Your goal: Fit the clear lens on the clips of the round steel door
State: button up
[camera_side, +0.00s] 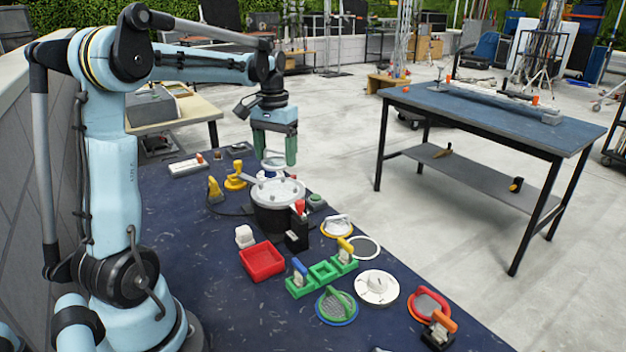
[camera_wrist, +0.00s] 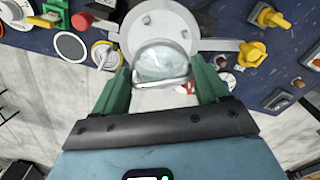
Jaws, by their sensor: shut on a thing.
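My gripper (camera_side: 275,161) points down over the dark round housing (camera_side: 277,217) in the side view. Its green fingers are shut on the clear lens (camera_wrist: 161,64), which sits between the fingertips in the wrist view. The lens (camera_side: 273,165) shows as a small pale disc just above the housing in the side view. The round steel door (camera_wrist: 158,17) is the pale disc behind the lens in the wrist view; it also shows on top of the housing (camera_side: 290,191). The lens covers part of the door. I cannot tell whether lens and clips touch.
A yellow-knobbed part (camera_side: 235,181) stands left of the housing. In front are a red tray (camera_side: 262,262), a green rack (camera_side: 322,273) and several round lens holders. A black block with a red top (camera_side: 298,230) stands close by the housing. A second table (camera_side: 480,118) is at the right.

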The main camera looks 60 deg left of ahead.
aim_at(276, 161)
jog(key=shift+f, duration=2.4)
jog(key=shift+f, duration=0.75)
jog(key=o, duration=1)
jog(key=shift+c, duration=0.2)
jog(key=shift+o, duration=0.6)
jog(key=shift+d, duration=0.15)
jog(key=shift+c, duration=1.4)
jog(key=shift+o, duration=0.3)
